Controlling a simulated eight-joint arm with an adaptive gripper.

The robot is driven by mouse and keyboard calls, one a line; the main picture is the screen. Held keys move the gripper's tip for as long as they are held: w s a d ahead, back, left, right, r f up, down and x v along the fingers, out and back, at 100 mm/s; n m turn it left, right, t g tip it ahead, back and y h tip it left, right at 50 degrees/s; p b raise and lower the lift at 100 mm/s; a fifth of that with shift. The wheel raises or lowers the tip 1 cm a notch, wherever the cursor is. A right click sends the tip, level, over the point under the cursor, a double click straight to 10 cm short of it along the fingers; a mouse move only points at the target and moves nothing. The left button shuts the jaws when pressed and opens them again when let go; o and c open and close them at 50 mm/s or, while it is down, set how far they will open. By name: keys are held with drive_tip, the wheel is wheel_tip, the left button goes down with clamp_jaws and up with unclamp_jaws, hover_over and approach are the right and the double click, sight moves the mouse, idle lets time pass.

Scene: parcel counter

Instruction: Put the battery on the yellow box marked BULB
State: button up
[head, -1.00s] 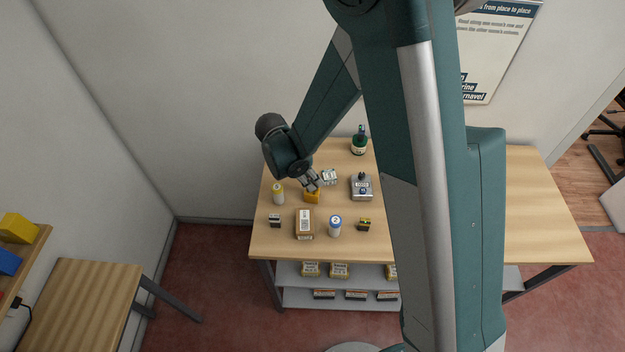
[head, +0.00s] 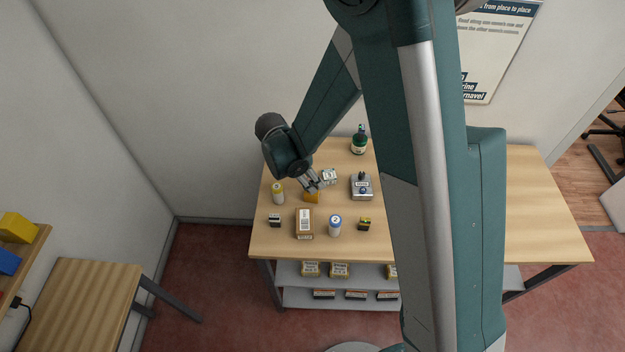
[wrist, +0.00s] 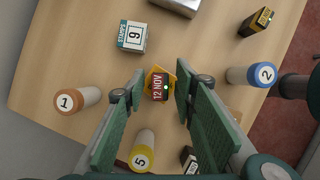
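My gripper (wrist: 160,88) is open above the counter, one finger on each side of a small yellow-orange block (wrist: 152,74) with a dark face reading "12 NOV". The block stands on the counter, apart from the fingers. In the head view my gripper (head: 317,184) partly covers this block (head: 311,197). A black and yellow block (head: 364,224), possibly the battery, stands at the front; it shows at top right in the wrist view (wrist: 257,20). Small yellow boxes (head: 310,269) with labels sit on the shelf below; I cannot read BULB on any.
Around my gripper stand a STAMPS cube (wrist: 132,37), a yellow cylinder (wrist: 142,151), an orange one (wrist: 78,100), a blue one (wrist: 255,75), a black-and-white block (wrist: 189,159), a brown box (head: 304,223), a metal device (head: 361,187) and a green bottle (head: 359,141). The counter's right side is clear.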

drive_tip(key=v, duration=1.2)
drive_tip(key=shift+b, duration=0.35)
idle(0.6)
drive_tip(key=s+d+r+m+t+y, duration=0.1)
drive_tip(key=s+d+r+m, duration=0.2)
drive_tip(key=d+r+m, duration=0.35)
drive_tip(key=s+d+r+m+t+y, duration=0.1)
drive_tip(key=s+d+r+m+y, duration=0.2)
drive_tip(key=d+r, duration=0.6)
drive_tip(key=s+d+r+m+t, duration=0.3)
drive_tip(key=s+d+m, duration=1)
drive_tip(key=shift+d+r+t, duration=0.25)
drive_tip(key=shift+r+t, duration=0.05)
drive_tip(key=shift+r, duration=0.05)
idle(2.6)
